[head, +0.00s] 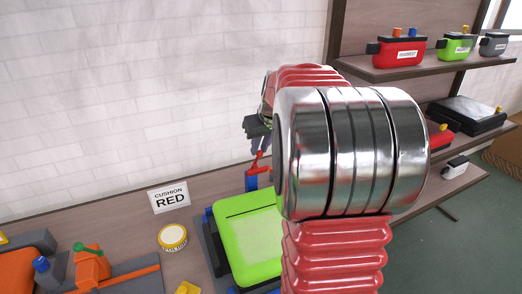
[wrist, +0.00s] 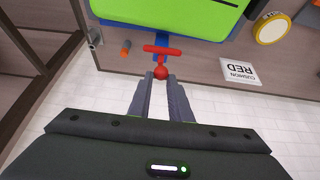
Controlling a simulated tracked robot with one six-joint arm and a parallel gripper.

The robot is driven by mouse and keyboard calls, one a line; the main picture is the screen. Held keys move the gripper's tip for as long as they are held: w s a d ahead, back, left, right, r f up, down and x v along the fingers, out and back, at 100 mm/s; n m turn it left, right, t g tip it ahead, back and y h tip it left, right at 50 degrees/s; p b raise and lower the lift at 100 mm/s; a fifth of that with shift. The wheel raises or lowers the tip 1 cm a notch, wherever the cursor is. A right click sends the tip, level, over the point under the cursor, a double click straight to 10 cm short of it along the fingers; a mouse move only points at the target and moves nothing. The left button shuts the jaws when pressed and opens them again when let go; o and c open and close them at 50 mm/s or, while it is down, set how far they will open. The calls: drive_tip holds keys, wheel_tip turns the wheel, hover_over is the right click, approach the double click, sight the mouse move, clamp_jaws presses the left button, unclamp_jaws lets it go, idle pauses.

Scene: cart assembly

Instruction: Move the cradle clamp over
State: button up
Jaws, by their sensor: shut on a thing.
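The cradle clamp shows in the wrist view as a red T-shaped handle (wrist: 162,50) with a round red knob at its near end. In the head view its red lever (head: 257,161) stands above a blue part at the back edge of the green cushion (head: 249,238). My gripper (wrist: 161,78) is shut on the clamp's red knob, its two grey fingers on either side of it. The green cushion also shows in the wrist view (wrist: 175,18), just beyond the clamp.
A "CUSHION RED" card (head: 170,196) stands at the table's back edge, left of the cushion. A round yellow-rimmed tin (head: 172,238) sits in front of it. An orange peg (wrist: 126,47) lies near the clamp. Orange and grey parts (head: 92,268) fill the left; shelves (head: 425,68) stand right.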

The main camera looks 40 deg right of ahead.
drive_tip(key=shift+w+d+r, duration=0.2)
drive_tip(key=shift+w+r, duration=0.2)
drive_tip(key=shift+w, duration=0.35)
drive_tip(key=shift+w+d+r, duration=0.2)
drive_tip(key=shift+w+r, duration=0.15)
drive_tip(key=shift+w, duration=0.35)
drive_tip(key=o, duration=0.9)
drive_tip(key=shift+c, duration=0.2)
drive_tip(key=shift+s+r, duration=0.1)
drive_tip(key=v, duration=1.3)
drive_tip(key=shift+r, duration=0.2)
